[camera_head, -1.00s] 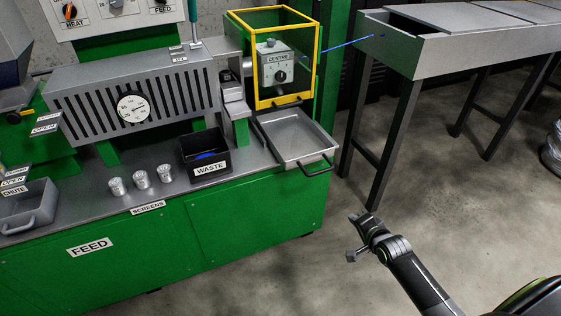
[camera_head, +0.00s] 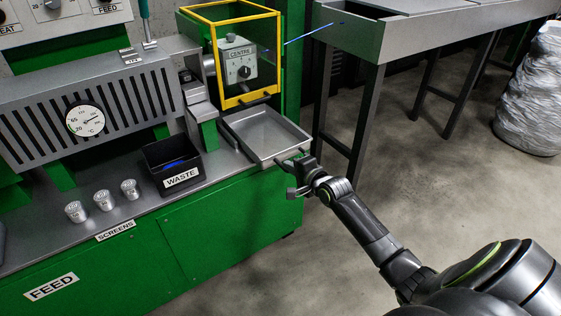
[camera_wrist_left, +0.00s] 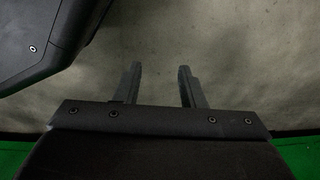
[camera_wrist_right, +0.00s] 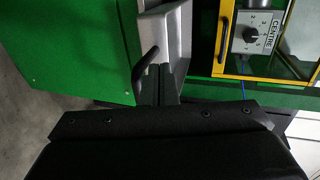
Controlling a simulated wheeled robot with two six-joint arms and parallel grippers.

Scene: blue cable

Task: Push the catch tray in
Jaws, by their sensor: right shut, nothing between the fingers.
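The catch tray (camera_head: 262,132) is a shallow grey metal tray on the green machine, below the yellow-framed guard. It sticks out past the machine's right front edge. Its dark handle is at the front, largely behind my right gripper (camera_head: 292,170) in the head view. In the right wrist view the dark handle (camera_wrist_right: 146,62) curves out from the tray (camera_wrist_right: 172,35). My right gripper's fingers (camera_wrist_right: 159,82) are shut and empty, close beside the handle; I cannot tell whether they touch it. My left gripper (camera_wrist_left: 158,85) is open and empty over bare floor.
The yellow-framed guard (camera_head: 279,55) stands just behind the tray, with a CENTRE dial (camera_head: 237,62) inside. A black WASTE bin (camera_head: 176,177) and several metal cups (camera_head: 104,200) sit to the left. A grey trough (camera_head: 420,38) on legs stands right.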

